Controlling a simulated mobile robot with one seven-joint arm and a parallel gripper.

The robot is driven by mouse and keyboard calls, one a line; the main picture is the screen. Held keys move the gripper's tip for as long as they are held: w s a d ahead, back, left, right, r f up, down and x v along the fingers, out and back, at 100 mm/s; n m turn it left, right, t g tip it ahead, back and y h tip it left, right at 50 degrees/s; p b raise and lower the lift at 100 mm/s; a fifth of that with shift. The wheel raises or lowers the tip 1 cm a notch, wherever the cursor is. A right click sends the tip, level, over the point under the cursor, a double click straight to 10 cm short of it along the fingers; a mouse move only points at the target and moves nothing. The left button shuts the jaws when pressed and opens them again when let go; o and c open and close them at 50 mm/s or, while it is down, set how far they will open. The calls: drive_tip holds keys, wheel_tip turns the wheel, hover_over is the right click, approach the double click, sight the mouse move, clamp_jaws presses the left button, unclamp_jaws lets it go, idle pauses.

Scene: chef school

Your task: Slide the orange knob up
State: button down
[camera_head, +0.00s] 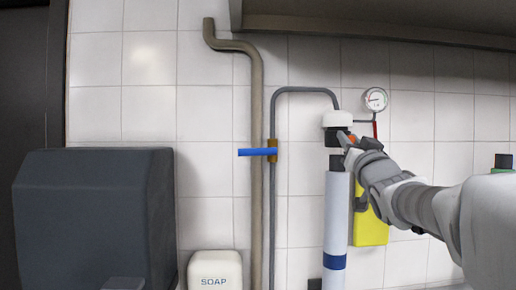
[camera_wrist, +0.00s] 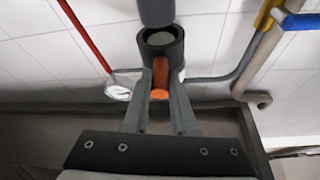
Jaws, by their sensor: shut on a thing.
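The orange knob (camera_wrist: 160,93) sits between the two fingers of my gripper (camera_wrist: 161,80) in the wrist view. The fingers are shut on it from both sides. The knob joins a dark round collar (camera_wrist: 161,42) at its far end. In the head view, a small part of the orange knob (camera_head: 343,139) shows at my gripper (camera_head: 349,139), beside the black part under the white cap (camera_head: 337,119). A white cylinder (camera_head: 337,210) with a blue band stands upright below. My fingers partly hide the knob there.
A blue-handled valve (camera_head: 257,152) is on the grey pipe to the left. A gauge (camera_head: 376,99) with a red tube is at the upper right. A yellow object (camera_head: 370,226) hangs behind my arm. A soap dispenser (camera_head: 214,269) and a dark box (camera_head: 95,220) are at the lower left.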

drive_tip(key=shift+s+r, duration=0.1)
drive_tip(key=shift+r, duration=0.6)
drive_tip(key=c, duration=0.7)
unclamp_jaws()
drive_tip(key=shift+c, duration=0.2)
drive_tip(key=shift+f, duration=0.1)
drive_tip(key=shift+f, duration=0.15)
